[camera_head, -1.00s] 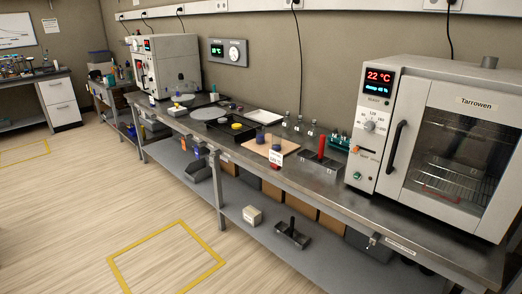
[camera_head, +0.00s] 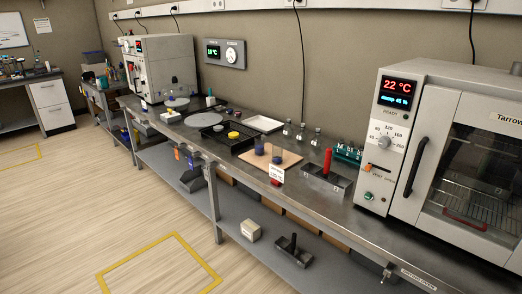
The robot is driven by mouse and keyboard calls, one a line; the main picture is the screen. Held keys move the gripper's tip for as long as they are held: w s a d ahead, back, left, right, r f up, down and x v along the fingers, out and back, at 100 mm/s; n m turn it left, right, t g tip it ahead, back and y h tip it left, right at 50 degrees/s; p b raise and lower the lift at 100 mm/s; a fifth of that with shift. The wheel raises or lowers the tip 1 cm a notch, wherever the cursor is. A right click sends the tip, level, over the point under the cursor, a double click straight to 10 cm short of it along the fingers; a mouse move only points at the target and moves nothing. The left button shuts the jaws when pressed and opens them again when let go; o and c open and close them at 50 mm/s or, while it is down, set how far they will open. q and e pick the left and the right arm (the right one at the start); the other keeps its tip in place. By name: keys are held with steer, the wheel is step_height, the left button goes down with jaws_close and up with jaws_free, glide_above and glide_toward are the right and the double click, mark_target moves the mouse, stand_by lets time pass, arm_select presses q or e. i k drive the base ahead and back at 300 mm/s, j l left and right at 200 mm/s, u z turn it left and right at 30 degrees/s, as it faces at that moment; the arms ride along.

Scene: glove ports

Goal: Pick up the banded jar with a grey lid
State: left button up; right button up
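No jar that I can clearly make out as banded with a grey lid shows; the small things on the bench are too small to tell. Several small clear bottles (camera_head: 301,133) stand along the back of the steel bench (camera_head: 228,160). Two dark bluish cylinders, one of them a blue cylinder (camera_head: 259,147), stand at a tan board (camera_head: 288,158). A red upright cylinder (camera_head: 327,162) stands at a dark metal holder (camera_head: 322,179). Neither of my grippers is in view.
A large oven (camera_head: 395,150) stands on the bench at right. A black tray (camera_head: 218,139), a white tray (camera_head: 264,124) and a round grey plate (camera_head: 203,119) lie on the bench. A lower shelf (camera_head: 220,228) holds boxes. The floor (camera_head: 80,205) in front is clear.

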mark_target(276, 159)
steer(key=i+j+z, duration=0.2)
steer(key=i+j, duration=0.3)
steer(key=i+j+z, duration=0.25)
steer(key=i+j, duration=0.2)
steer(key=j, duration=0.25)
